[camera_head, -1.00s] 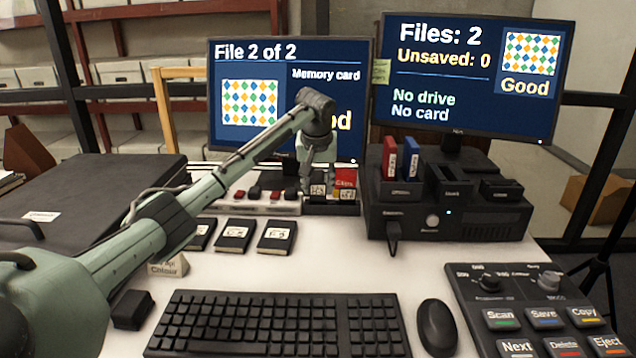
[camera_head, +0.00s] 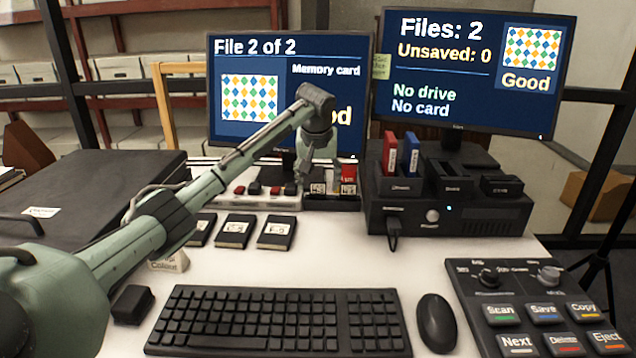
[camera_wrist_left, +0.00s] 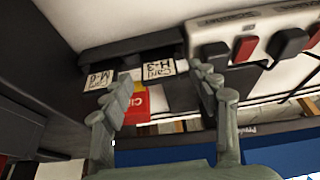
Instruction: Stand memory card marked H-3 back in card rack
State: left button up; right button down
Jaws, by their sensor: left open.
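The memory card marked H-3 (camera_wrist_left: 158,70) shows its white label in the left wrist view. It appears to stand in the dark card rack (camera_wrist_left: 125,47), beside a card labelled M-G (camera_wrist_left: 101,78). My left gripper (camera_wrist_left: 160,92) is open, with one finger on each side of the H-3 label and a gap to it; contact cannot be told. In the head view the left gripper (camera_head: 304,178) is over the rack (camera_head: 331,203), below the left monitor. The fingers partly hide the cards there. My right gripper is not in view.
A red packet (camera_head: 347,173) stands at the rack. A black drive unit (camera_head: 448,212) stands to the right. Keyboard (camera_head: 278,320) and mouse (camera_head: 437,324) lie nearer.

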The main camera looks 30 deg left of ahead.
pick_arm(q)
jog(key=v, duration=1.1)
jog(key=shift+d+r, duration=0.1)
